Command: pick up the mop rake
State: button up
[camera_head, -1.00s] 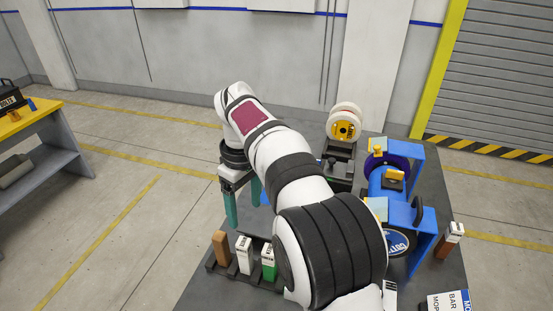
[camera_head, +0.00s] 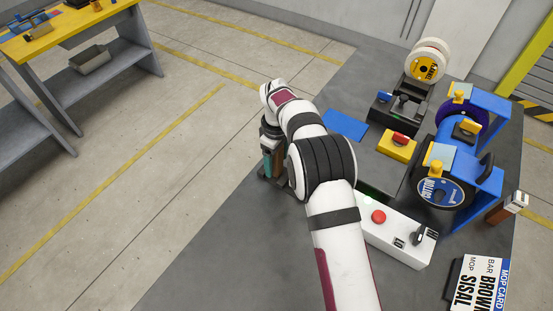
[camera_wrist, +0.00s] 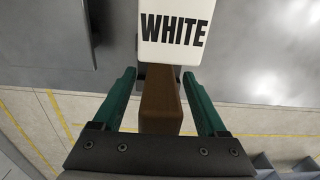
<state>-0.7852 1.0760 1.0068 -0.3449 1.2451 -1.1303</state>
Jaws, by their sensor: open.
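No piece in view is labelled as a mop rake, so I cannot tell for sure which one it is. My gripper (camera_wrist: 160,82) is open, with one teal finger on each side of a brown block (camera_wrist: 160,105) in the wrist view. Whether the fingers touch it I cannot tell. A white block marked WHITE (camera_wrist: 177,30) stands just beyond the brown block. In the head view my gripper (camera_head: 268,166) is low at the table's left part, and the brown block (camera_head: 281,160) partly shows beside the teal fingers. My arm hides most of the rack there.
A white box with a red button (camera_head: 379,217) stands right of my arm. A MOP CARD sign (camera_head: 480,282) lies front right.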

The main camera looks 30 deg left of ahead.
grip_shut()
dwell(0.3)
notch_tip(320, 180, up, 10)
jog(key=c, duration=0.7)
grip_release()
grip_shut()
